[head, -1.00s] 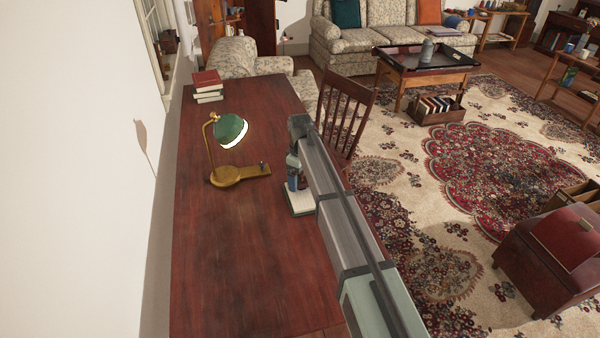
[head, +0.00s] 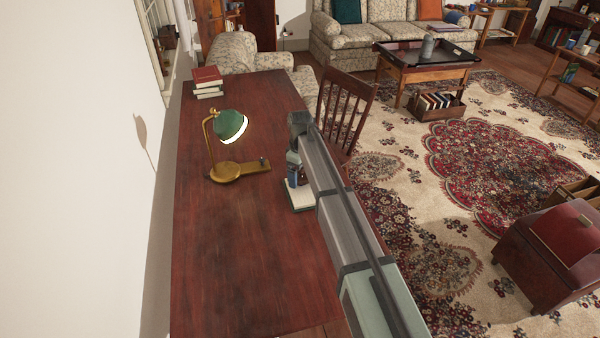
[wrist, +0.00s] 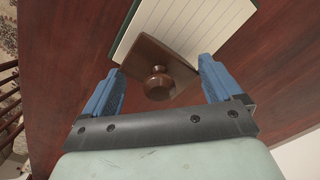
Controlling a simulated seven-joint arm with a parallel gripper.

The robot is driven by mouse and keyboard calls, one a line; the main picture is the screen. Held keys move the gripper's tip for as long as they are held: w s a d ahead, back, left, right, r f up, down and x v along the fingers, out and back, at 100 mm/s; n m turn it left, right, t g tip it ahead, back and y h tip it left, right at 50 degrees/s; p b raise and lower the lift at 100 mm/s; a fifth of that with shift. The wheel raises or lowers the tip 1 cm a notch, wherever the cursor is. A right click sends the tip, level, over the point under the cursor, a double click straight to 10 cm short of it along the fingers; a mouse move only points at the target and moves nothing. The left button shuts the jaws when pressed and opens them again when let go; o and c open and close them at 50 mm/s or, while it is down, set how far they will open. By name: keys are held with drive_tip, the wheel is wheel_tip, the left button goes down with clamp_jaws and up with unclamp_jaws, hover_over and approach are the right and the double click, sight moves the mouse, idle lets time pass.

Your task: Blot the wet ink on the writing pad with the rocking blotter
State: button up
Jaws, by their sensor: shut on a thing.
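The writing pad (wrist: 192,25) is cream with ruled lines. It lies on the dark red desk, and in the head view (head: 301,205) my arm partly covers it. The rocking blotter (wrist: 157,53) is a brown wooden block with a round knob, over the pad's near edge in the wrist view. My gripper (wrist: 160,78) is shut on the blotter, with a blue finger at each side of the block. In the head view my gripper (head: 297,177) is at the pad. The blotter's underside and any ink are hidden, so I cannot tell whether it touches the paper.
A brass lamp with a green shade (head: 230,127) stands on the desk (head: 235,255) left of the pad. Stacked books (head: 208,82) lie at the far left corner. A wooden chair (head: 342,110) stands at the right edge. The near part of the desk is clear.

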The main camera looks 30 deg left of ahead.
drive_tip(key=shift+f, duration=0.5)
idle(1.3)
drive_tip(key=shift+r, duration=0.1)
drive_tip(key=shift+r, duration=3.45)
drive_tip(key=shift+c, duration=0.3)
